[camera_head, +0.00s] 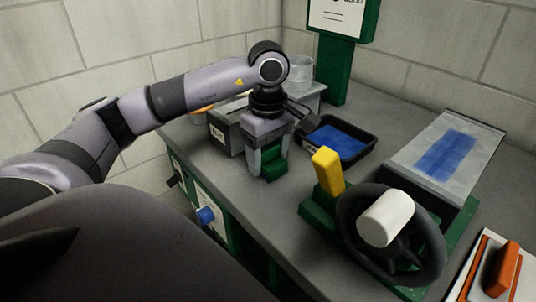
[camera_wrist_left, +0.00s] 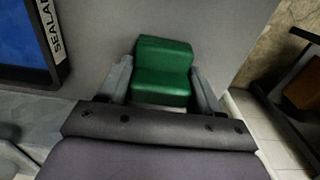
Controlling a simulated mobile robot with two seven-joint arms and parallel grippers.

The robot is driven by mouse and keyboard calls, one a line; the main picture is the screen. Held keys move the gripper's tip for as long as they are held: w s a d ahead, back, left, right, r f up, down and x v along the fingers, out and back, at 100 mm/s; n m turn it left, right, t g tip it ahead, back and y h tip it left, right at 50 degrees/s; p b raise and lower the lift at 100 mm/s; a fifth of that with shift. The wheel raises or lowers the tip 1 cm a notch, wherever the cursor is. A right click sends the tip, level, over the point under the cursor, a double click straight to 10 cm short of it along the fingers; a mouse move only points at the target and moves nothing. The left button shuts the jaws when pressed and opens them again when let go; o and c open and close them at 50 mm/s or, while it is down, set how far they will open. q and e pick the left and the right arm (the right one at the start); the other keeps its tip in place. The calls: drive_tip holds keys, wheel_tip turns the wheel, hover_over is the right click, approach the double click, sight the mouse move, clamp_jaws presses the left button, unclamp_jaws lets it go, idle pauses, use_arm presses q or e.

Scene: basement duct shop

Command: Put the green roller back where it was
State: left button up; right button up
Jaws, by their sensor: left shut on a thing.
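My left gripper (camera_head: 272,156) points down over the near part of the grey counter. It is shut on a green, stepped block-like piece (camera_head: 275,165), which I take for the green roller. In the left wrist view the green piece (camera_wrist_left: 162,72) sits between the two fingers of my left gripper (camera_wrist_left: 160,85). I cannot tell whether it touches the counter. No separate roller sleeve shows on it. A black tray with blue sealant (camera_head: 338,139) is just right of the gripper; its label shows in the wrist view (camera_wrist_left: 52,32). My right gripper is not in view.
A grey labelled box (camera_head: 228,131) stands left behind the gripper. A yellow-handled green device with a black wheel (camera_head: 390,235) stands front right. A metal sheet with a blue patch (camera_head: 442,155) lies at the right. An orange-handled tool (camera_head: 503,268) is bottom right. The counter's front edge is close.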

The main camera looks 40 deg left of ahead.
sight(268, 147)
use_arm(q)
drive_tip(key=o, duration=0.9)
drive_tip(key=shift+f, duration=0.1)
drive_tip(key=shift+r, duration=0.45)
wheel_tip(268, 147, up, 10)
drive_tip(key=p, duration=0.3)
drive_tip(key=shift+r, duration=0.25)
drive_tip(key=shift+r+p, duration=0.3)
drive_tip(key=shift+r, duration=0.2)
